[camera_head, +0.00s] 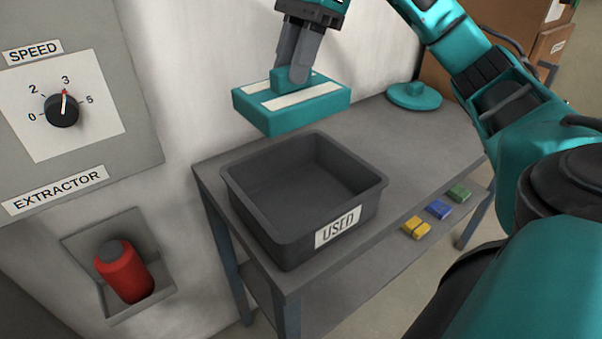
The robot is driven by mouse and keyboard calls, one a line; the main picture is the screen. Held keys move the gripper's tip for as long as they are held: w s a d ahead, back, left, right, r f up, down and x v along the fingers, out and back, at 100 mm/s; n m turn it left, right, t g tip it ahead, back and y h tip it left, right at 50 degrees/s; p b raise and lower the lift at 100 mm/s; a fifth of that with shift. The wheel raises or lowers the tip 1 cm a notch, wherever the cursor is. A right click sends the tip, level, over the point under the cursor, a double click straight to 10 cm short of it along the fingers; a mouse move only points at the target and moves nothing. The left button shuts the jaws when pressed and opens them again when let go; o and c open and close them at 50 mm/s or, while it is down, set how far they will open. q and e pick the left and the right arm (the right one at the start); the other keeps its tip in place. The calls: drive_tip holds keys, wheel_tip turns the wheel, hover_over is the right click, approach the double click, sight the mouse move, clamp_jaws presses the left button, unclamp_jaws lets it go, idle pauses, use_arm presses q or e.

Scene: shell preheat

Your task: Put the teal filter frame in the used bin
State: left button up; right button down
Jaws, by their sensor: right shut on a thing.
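The teal filter frame (272,119) is a flat square block with pale strips on its top and a raised teal grip. My right gripper (293,77) points down and is shut on that grip. The frame hangs roughly level above the back of the used bin (268,228), apart from it. The bin is an open dark grey box with a white USED label, standing on a grey table (425,150). The part of its inside that shows is empty. My left gripper is not in view.
A round teal lid-like thing (414,96) lies at the table's back. Yellow (416,227), blue (438,208) and green (459,193) blocks lie along the right, apparently on a lower shelf. A wall panel with a speed dial (62,110) and a red cylinder (124,270) are at left. Cardboard boxes (549,55) stand behind.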

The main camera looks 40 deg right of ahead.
drive_tip(key=shift+w+d+f, duration=0.1)
drive_tip(key=shift+w+d, duration=0.05)
wheel_tip(320, 180, down, 3)
drive_tip(key=shift+f+b, duration=0.1)
drive_tip(key=shift+b, duration=0.9)
wheel_tip(320, 180, down, 16)
drive_tip(key=b, duration=0.3)
drive_tip(key=shift+f, duration=0.25)
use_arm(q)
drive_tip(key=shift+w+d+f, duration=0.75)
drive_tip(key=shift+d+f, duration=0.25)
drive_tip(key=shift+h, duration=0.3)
